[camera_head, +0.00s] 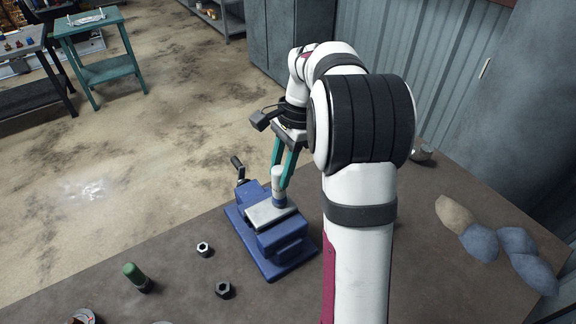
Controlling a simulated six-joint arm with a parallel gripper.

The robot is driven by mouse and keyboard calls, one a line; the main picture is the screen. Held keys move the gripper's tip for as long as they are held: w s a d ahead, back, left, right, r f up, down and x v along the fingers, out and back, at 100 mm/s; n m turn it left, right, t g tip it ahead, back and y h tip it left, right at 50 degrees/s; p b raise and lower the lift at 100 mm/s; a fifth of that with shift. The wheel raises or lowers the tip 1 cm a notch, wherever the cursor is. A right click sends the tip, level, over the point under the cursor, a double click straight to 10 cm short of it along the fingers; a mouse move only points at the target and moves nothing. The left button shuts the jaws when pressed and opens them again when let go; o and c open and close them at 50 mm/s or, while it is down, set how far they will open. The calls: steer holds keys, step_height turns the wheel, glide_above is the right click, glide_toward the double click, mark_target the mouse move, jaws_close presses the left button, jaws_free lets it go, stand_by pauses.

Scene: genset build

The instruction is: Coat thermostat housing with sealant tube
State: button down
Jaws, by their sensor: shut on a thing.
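My gripper (281,176) has teal fingers pointing down above the blue vise (285,248). It is shut on a pale, slim tube with a bluish lower part, which looks like the sealant tube (278,186). The tube is nearly upright, and its lower end is over the back part of the vise. I cannot tell whether that end touches anything. I cannot make out the thermostat housing for certain. A small metallic piece (422,154) lies on the bench behind my arm, partly hidden, and I cannot tell what it is.
A green-capped dark bottle (137,277) and two nuts (203,249) (223,289) are left of the vise on the brown bench (180,290). Several tan and blue-grey cloths (480,243) lie at the right. My arm hides the bench's middle. A teal stand (107,70) is far off.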

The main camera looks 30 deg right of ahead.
steer(key=shift+a, duration=3.95)
steer(key=shift+d+f, duration=0.15)
steer(key=shift+d, duration=2)
steer(key=shift+d+f, duration=0.1)
steer(key=shift+d, duration=2.05)
steer(key=shift+s+a, duration=0.15)
steer(key=shift+a, duration=0.7)
steer(key=shift+s+a, duration=0.15)
steer(key=shift+a, duration=0.7)
steer(key=shift+a+f, duration=0.1)
steer(key=shift+a, duration=0.95)
steer(key=shift+d+r, duration=0.2)
steer(key=shift+d, duration=2.35)
steer(key=v, duration=0.7)
steer(key=shift+d, duration=0.35)
